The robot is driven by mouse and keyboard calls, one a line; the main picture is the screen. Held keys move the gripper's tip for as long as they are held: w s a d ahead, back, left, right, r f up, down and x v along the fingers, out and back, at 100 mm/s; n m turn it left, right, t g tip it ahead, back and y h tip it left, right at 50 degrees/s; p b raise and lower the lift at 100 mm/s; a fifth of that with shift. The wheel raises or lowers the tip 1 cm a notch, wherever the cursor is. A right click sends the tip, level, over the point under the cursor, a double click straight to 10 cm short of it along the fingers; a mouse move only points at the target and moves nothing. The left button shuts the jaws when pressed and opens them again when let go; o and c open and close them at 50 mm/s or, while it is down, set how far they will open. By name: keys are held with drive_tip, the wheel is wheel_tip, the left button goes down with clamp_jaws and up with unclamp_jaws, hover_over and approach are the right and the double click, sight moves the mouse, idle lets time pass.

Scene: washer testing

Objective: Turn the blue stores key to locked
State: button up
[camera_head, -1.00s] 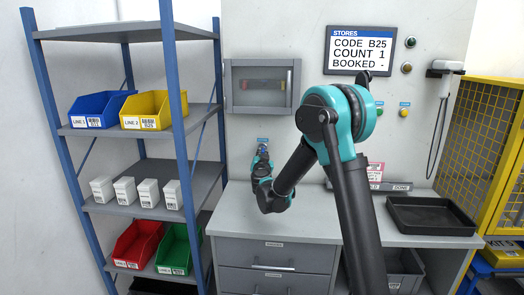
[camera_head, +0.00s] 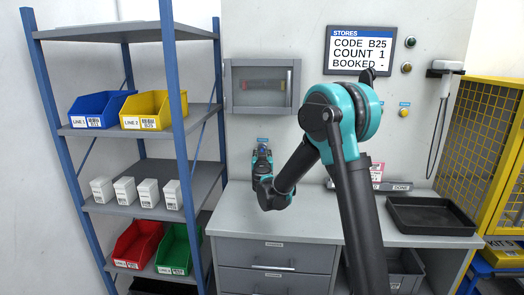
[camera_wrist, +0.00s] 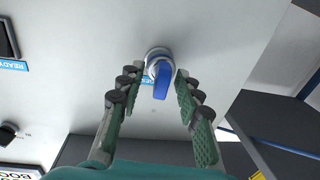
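The blue stores key (camera_wrist: 161,82) is a blue lever on a round silver collar (camera_wrist: 157,56) fixed to the white wall panel. In the wrist view it points down, tilted slightly. My gripper (camera_wrist: 157,76) is open, one finger on each side of the key. A gap shows on the left; the right finger is close to the key, and I cannot tell whether it touches. In the head view my gripper (camera_head: 262,158) is at the wall below a small blue label (camera_head: 262,140), and the key is mostly hidden by it.
The grey counter (camera_head: 310,224) lies below, with a black tray (camera_head: 430,215) at the right. A grey wall cabinet (camera_head: 262,87) hangs above the gripper. Shelving (camera_head: 150,184) with bins stands close at the left. The stores screen (camera_head: 360,50) reads code B25, count 1.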

drive_tip(key=s+d+r+n+g+y, duration=0.1)
drive_tip(key=s+d+n+y, duration=0.15)
drive_tip(key=s, duration=0.65)
drive_tip(key=s+d+r+n+g+y, duration=0.15)
drive_tip(key=s+y, duration=0.25)
drive_tip(key=s, duration=0.6)
drive_tip(key=s+d+f+m+g+h, duration=0.2)
drive_tip(key=s+d+f+g+h, duration=0.2)
drive_tip(key=s+d+f, duration=0.7)
drive_tip(key=s+d+f+m+g+h, duration=0.2)
drive_tip(key=s+d+f+g, duration=0.5)
drive_tip(key=s+d+f, duration=0.4)
drive_tip(key=s+d+h, duration=0.1)
drive_tip(key=s, duration=0.4)
drive_tip(key=shift+f+m+h, duration=0.25)
drive_tip(key=shift+m+h, duration=0.1)
drive_tip(key=shift+m, duration=0.05)
